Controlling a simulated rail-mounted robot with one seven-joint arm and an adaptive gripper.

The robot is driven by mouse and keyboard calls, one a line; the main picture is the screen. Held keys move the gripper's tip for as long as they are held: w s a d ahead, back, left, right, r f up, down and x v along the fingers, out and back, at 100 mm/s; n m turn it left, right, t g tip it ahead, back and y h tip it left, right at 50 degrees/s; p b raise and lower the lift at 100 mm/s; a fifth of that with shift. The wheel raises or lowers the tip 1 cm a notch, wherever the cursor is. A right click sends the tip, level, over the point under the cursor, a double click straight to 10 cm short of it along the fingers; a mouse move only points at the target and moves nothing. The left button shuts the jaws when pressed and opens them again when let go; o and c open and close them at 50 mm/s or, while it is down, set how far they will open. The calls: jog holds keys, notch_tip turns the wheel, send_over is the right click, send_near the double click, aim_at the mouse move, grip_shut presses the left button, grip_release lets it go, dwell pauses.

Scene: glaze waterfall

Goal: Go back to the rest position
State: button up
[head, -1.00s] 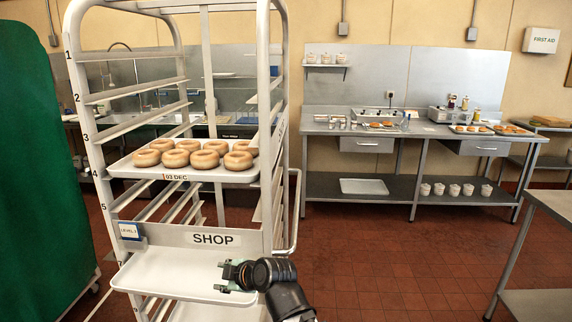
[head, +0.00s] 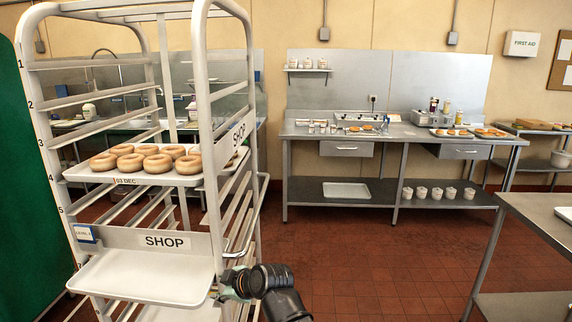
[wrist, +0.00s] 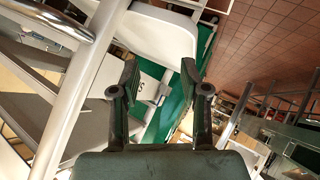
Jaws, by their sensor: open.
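My gripper (head: 232,284) is low in the head view, at the right side of the wheeled rack, beside the lower empty tray. In the wrist view my gripper (wrist: 160,92) shows two dark fingers spread apart with nothing between them. The white rack (head: 205,120) carries a SHOP sign (head: 168,241). A tray (head: 120,176) of several ring doughnuts (head: 158,163) sits on its middle level. An empty white tray (head: 145,277) sits below the sign. Whether the gripper touches the rack cannot be told.
A steel bench (head: 330,133) with trays and bottles stands along the back wall. Another steel table (head: 535,212) is at the right. A green curtain-like cover (head: 30,200) is at the left. The red tiled floor (head: 385,270) between rack and right table is clear.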

jog(key=s+d+f+m+g+h, duration=0.2)
jog(key=s+d+f+m, duration=0.3)
jog(key=f, duration=0.7)
jog(key=s+d+f+m+g+h, duration=0.25)
jog(key=d+f, duration=0.55)
jog(key=f, duration=0.4)
jog(key=s+d+f+m+g+h, duration=0.25)
jog(key=d+f+m, duration=0.3)
jog(key=f, duration=0.65)
jog(key=s+d+f+m+g, duration=0.1)
jog(key=s+d+f+g, duration=0.1)
jog(key=s+d+f, duration=0.3)
jog(key=s+d+f+m+g, duration=0.1)
jog(key=s+d+f, duration=0.4)
jog(key=s, duration=0.9)
jog(key=s+d+f+m+g+h+p, duration=0.1)
jog(key=s+d+f+g, duration=0.2)
jog(key=s+d+f, duration=0.2)
jog(key=s+f, duration=0.2)
jog(key=s, duration=0.2)
jog(key=shift+s+f+m+g, duration=0.25)
jog(key=shift+f+m+g, duration=0.05)
jog(key=shift+m+g, duration=0.1)
